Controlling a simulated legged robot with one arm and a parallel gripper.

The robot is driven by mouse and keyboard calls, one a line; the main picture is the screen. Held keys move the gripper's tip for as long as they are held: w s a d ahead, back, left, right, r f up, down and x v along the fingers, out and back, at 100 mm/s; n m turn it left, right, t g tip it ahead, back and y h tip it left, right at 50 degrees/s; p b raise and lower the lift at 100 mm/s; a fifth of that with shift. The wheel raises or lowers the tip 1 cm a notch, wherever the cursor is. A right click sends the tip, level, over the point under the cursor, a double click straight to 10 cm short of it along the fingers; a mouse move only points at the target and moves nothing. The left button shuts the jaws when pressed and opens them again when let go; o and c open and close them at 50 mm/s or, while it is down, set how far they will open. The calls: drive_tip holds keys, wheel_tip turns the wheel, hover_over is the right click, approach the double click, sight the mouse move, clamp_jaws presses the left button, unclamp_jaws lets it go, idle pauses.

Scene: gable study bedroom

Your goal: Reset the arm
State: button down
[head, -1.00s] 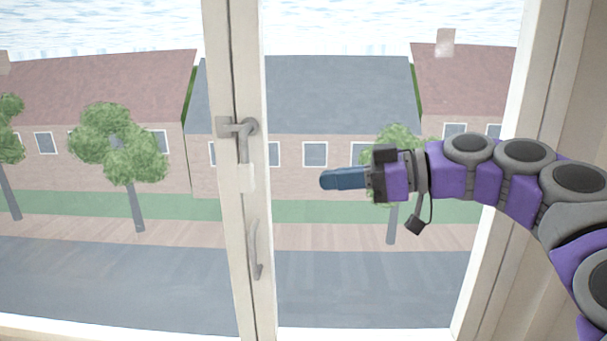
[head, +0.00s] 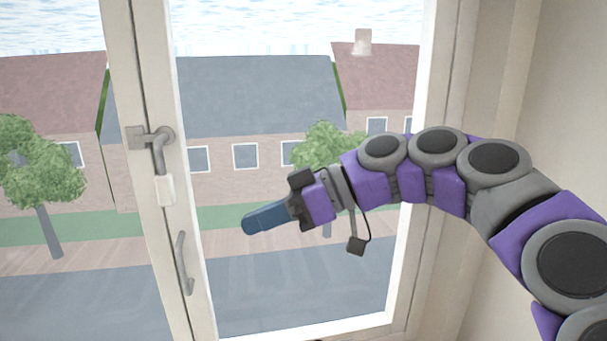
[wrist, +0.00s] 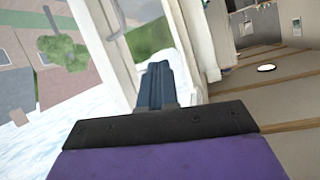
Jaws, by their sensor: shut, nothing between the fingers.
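My gripper (head: 250,222) is at the end of my purple and grey arm, in front of the right window pane in the head view. Its blue fingers are together with nothing between them and point left and a little down. In the wrist view the shut fingers (wrist: 155,85) stick out past the dark edge of the gripper body. The arm comes in from the lower right and is partly stretched out. The fingers appear apart from the window post to their left.
A white window post (head: 155,80) carries a grey handle (head: 158,150) and, lower down, a curved pull (head: 183,262). The right window frame (head: 435,160) passes behind my arm. A beige wall (head: 570,110) is at the right. Houses and trees show outside.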

drive_tip(key=s+d+f+m+h, duration=0.4)
drive_tip(key=s+f+m+h, duration=0.3)
drive_tip(key=s+f, duration=0.65)
drive_tip(key=s+d+f+m+h, duration=0.6)
drive_tip(key=s+d+f+m, duration=0.3)
drive_tip(key=s+d+f, duration=0.4)
drive_tip(key=d+f, duration=0.4)
drive_tip(key=shift+f+m+g, duration=0.2)
drive_tip(key=shift+m+g, duration=0.2)
drive_tip(key=shift+a, duration=0.1)
